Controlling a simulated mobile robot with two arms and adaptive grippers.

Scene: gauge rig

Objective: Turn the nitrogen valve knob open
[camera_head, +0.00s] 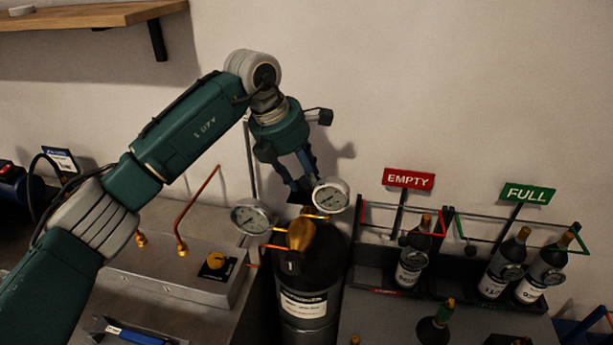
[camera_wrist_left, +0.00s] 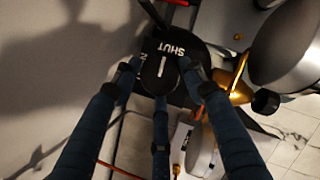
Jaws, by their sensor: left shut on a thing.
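In the head view my left gripper (camera_head: 301,190) reaches down behind a pressure gauge (camera_head: 331,195), above the dark gas cylinder (camera_head: 304,303) with a white label. The knob is mostly hidden there by the fingers and gauge. My right gripper is not in view.
A second gauge (camera_head: 252,217) and brass regulator (camera_head: 300,235) sit close to the gripper. A metal box (camera_head: 185,285) with a yellow knob stands left. Racks with small bottles under EMPTY (camera_head: 408,179) and FULL (camera_head: 527,193) signs stand right. The wall is close behind.

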